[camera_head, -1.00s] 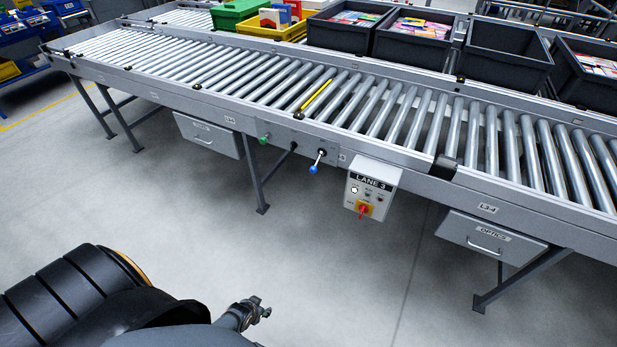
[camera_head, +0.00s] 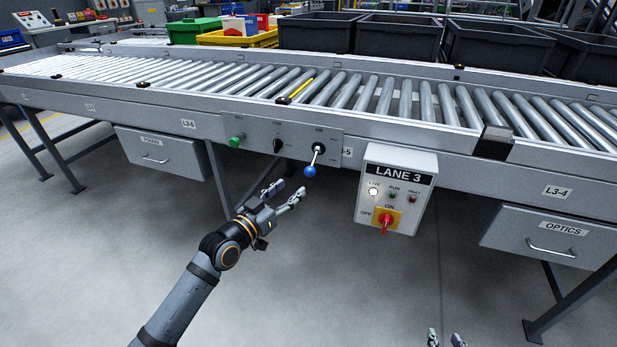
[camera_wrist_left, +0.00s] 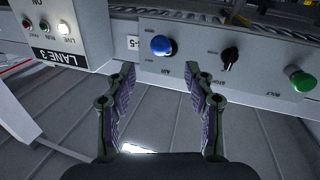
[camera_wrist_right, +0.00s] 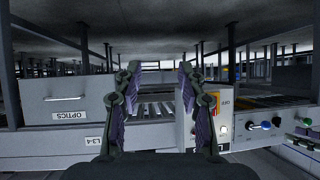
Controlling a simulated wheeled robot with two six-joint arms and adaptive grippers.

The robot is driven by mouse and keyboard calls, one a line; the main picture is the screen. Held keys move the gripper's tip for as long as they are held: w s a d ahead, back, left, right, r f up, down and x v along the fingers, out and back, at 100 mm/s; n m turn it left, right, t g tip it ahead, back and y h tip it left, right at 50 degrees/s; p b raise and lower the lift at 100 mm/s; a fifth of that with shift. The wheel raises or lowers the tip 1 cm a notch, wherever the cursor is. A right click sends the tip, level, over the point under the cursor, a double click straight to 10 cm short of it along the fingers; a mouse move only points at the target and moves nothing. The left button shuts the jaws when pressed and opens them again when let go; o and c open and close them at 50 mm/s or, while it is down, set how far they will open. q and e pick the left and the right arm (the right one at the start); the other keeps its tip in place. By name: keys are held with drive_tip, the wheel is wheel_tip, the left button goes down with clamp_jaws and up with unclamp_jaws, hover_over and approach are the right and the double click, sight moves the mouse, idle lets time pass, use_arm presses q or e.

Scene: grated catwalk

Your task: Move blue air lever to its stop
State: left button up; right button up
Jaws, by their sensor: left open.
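The blue air lever (camera_head: 311,168) is a short metal rod with a blue ball end, on the conveyor's grey side panel. In the head view its ball hangs below the pivot. The ball also shows in the left wrist view (camera_wrist_left: 162,45), above and between the open fingers. My left gripper (camera_head: 287,195) is open and empty, just below and left of the ball, apart from it. My right gripper (camera_head: 446,340) shows only its fingertips at the bottom edge of the head view. In the right wrist view (camera_wrist_right: 158,75) its fingers are apart with nothing between them.
A green knob (camera_head: 235,142) and a black stop knob (camera_head: 279,145) sit left of the lever. The LANE 3 box (camera_head: 397,188) with a red switch juts out to its right. Drawers (camera_head: 163,151) hang below the conveyor. The floor in front is clear.

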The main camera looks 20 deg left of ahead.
sight(307, 175)
use_arm(q)
drive_tip(key=b+x, duration=0.2)
drive_tip(key=x, duration=0.3)
drive_tip(key=shift+f, duration=0.1)
use_arm(e)
drive_tip(key=w+r+t, duration=0.3)
drive_tip(key=r+t, duration=0.1)
drive_tip(key=r, duration=0.4)
drive_tip(key=w+r+t, duration=0.3)
drive_tip(key=r+t, duration=0.1)
drive_tip(key=r, duration=0.5)
use_arm(q)
drive_tip(key=shift+b+x, duration=0.35)
drive_tip(key=shift+x, duration=0.7)
drive_tip(key=b+x, duration=0.1)
drive_tip(key=x, duration=0.2)
drive_tip(key=shift+w, duration=0.15)
use_arm(e)
drive_tip(key=s+r+t, duration=0.2)
drive_tip(key=r+t, duration=0.1)
drive_tip(key=r, duration=0.4)
drive_tip(key=s+r+n+t+y, duration=0.1)
drive_tip(key=s+r+t, duration=0.1)
drive_tip(key=r+t, duration=0.2)
wheel_tip(307, 175, up, 4)
drive_tip(key=shift+s+d+f, duration=0.15)
drive_tip(key=shift+s+f, duration=0.05)
drive_tip(key=shift+s, duration=0.1)
use_arm(q)
drive_tip(key=shift+c, duration=0.4)
